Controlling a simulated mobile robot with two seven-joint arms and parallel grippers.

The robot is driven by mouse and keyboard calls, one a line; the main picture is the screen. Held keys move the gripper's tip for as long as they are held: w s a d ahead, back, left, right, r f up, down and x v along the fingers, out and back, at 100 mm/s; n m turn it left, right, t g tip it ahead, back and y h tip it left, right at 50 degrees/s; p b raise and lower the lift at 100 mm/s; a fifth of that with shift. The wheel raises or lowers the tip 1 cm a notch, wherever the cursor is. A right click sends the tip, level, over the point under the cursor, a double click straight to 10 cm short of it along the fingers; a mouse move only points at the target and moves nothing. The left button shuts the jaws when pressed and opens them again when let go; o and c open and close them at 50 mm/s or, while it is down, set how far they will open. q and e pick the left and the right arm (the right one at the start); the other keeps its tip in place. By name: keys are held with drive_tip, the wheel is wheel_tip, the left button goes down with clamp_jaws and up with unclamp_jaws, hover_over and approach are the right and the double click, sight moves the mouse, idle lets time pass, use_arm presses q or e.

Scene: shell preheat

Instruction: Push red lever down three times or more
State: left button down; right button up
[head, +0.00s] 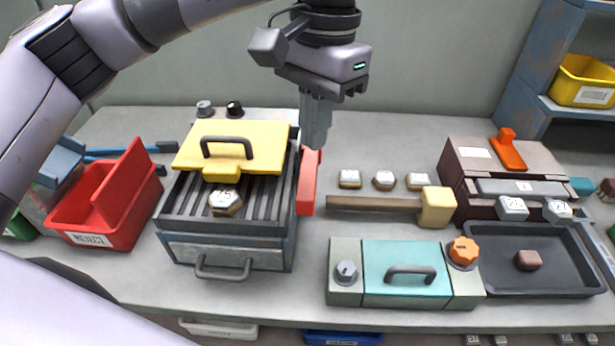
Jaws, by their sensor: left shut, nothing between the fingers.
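A red lever (308,182) stands along the right side of the grill-like heater (230,205). My left gripper (315,138) points straight down, with its fingers shut and empty. Its fingertips are at the far upper end of the red lever. I cannot tell whether they touch it. The heater has a yellow lid (262,153) with a dark handle, raised at the back. A numbered hexagonal piece (225,203) lies on its bars. My right gripper is not in view.
A red bin (110,225) stands left of the heater. A teal-lidded box (405,285) stands in front. A brown press (470,165) with an orange lever (508,150) and a dark tray (490,283) are farther right.

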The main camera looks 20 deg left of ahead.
sight(308, 190)
use_arm(q)
drive_tip(key=shift+s, duration=0.1)
drive_tip(key=shift+f, duration=0.1)
drive_tip(key=f+b, duration=0.1)
drive_tip(key=f, duration=0.1)
drive_tip(key=f+b, duration=0.4)
drive_tip(key=shift+s+a+f, duration=0.15)
drive_tip(key=shift+s+f, duration=0.1)
drive_tip(key=shift+f, duration=0.15)
